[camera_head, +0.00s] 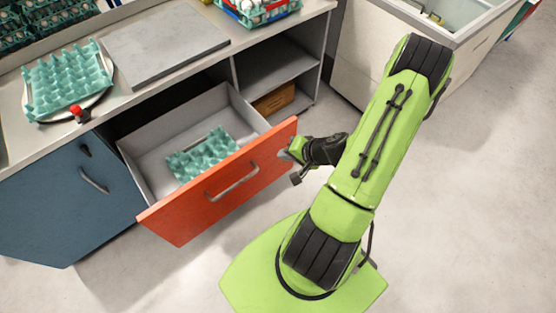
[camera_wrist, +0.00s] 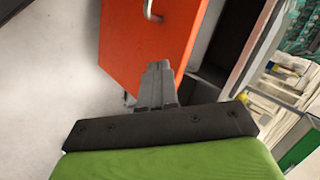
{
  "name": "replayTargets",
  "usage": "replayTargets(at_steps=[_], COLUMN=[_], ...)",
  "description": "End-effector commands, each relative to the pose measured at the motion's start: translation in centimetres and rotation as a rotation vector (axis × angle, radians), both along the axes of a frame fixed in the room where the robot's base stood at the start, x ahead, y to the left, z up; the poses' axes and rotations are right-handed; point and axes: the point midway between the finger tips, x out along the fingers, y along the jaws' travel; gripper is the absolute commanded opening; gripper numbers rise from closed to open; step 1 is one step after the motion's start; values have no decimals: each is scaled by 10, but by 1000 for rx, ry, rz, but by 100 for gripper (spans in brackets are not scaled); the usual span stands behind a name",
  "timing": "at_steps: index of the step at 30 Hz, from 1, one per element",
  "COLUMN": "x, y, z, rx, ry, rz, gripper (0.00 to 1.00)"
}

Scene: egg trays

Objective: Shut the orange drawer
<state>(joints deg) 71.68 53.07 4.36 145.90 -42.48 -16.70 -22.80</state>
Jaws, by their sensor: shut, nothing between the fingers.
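The orange drawer (camera_head: 222,186) is pulled out of the counter, with a grey open box behind its orange front and a metal bar handle (camera_head: 232,184) on it. A teal egg tray (camera_head: 203,155) lies inside the drawer. My gripper (camera_head: 288,155) is at the right end of the drawer front in the head view; whether it touches the front I cannot tell. In the wrist view the shut, empty fingers (camera_wrist: 158,84) overlap the orange front (camera_wrist: 150,50), and part of the handle (camera_wrist: 152,12) shows at the top.
A blue cabinet door (camera_head: 68,198) is left of the drawer. Open shelves (camera_head: 275,70) stand to its right. The floor in front is clear.

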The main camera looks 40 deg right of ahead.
Motion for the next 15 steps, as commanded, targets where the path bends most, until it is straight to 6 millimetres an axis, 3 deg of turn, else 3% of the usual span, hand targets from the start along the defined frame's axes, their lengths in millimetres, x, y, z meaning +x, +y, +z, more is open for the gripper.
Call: replayTargets(at_steps=[1,5,10,15], x=[-10,-27,-34,-22], y=[-9,-27,-34,-34], z=[-30,-68,-84,-98], rx=[60,140,167,162], ry=[-10,-30,-34,-33], rz=[-124,-361,-464,-457], gripper=[0,0,0,0])
